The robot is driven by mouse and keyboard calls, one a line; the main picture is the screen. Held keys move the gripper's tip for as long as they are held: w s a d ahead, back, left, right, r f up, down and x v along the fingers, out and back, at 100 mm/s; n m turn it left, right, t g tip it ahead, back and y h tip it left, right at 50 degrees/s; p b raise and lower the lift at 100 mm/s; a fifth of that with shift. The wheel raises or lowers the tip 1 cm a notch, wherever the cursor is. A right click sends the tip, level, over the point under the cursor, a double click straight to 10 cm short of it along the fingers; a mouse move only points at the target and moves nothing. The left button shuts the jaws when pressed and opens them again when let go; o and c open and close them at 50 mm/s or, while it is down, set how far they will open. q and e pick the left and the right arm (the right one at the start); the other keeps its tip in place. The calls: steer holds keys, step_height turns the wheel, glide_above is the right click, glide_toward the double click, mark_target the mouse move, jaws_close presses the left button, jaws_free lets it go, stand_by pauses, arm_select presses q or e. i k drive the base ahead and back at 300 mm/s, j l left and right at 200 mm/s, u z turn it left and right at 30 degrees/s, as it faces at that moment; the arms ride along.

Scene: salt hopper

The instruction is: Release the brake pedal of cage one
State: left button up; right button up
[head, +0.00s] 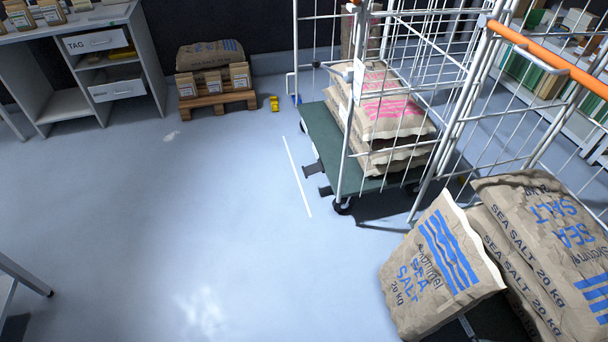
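Two white wire roll cages are in the head view. The farther roll cage (343,170) has a dark green base (318,128) on black castors and holds stacked paper sacks with pink print (385,110). Two small dark tabs stick out from its left base edge, an upper tab (310,170) and a lower tab (326,191); they look like pedals, but I cannot tell whether either is pressed. The nearer roll cage (433,178) has an orange handle bar (545,57) and blue-printed sea salt sacks (440,265). I cannot read which is cage one. Neither gripper is in view.
A small wooden pallet (217,106) with a sack and packets stands at the back wall, beside a yellow object (274,103). A grey desk with drawers (107,65) is at upper left. A white floor line (298,178) runs left of the cages. The middle floor is clear.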

mark_target(314, 168)
steer(key=i+j+z, duration=0.15)
steer(key=i+j, duration=1.8)
